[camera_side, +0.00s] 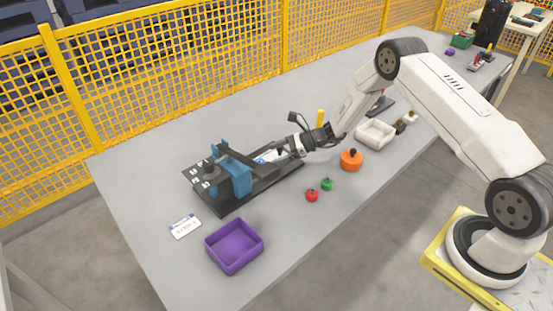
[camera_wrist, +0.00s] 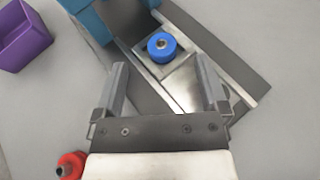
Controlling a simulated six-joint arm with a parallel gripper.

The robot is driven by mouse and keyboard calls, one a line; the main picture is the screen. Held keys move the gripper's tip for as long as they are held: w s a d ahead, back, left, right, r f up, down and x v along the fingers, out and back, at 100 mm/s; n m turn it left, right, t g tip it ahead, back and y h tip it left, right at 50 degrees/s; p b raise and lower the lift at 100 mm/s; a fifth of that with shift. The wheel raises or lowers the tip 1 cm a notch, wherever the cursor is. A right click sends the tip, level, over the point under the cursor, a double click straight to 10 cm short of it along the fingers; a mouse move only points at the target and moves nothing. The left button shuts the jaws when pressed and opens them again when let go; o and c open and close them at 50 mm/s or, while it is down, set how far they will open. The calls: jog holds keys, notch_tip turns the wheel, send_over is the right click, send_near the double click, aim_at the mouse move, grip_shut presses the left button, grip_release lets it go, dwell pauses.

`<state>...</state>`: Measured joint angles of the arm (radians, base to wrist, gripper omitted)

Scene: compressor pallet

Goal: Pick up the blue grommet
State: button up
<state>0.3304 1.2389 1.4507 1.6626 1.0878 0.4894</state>
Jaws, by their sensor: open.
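The blue grommet (camera_wrist: 162,46) is a round ring with a metallic centre. It sits upright on a light metal plate of the dark fixture (camera_wrist: 225,65) in the wrist view. In the side view only a small blue patch (camera_side: 262,160) shows near my gripper's end. My gripper (camera_wrist: 162,68) is open, its two fingers to the left and right, with nothing between them. The grommet appears just beyond the fingertips, roughly midway between them. The gap in height between fingers and grommet is hard to tell.
A blue clamp-like block (camera_side: 232,173) stands on the fixture, close to the grommet. A purple tray (camera_side: 234,262), a red part (camera_side: 312,196), a green part (camera_side: 327,184), an orange part (camera_side: 350,161) and a white tray (camera_side: 376,142) lie around. The table's left end is mostly clear.

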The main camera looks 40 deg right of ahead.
aim_at(263, 161)
jog(key=shift+x, duration=2.6)
jog(key=shift+d+f, duration=0.1)
jog(key=shift+f, duration=0.1)
grip_shut()
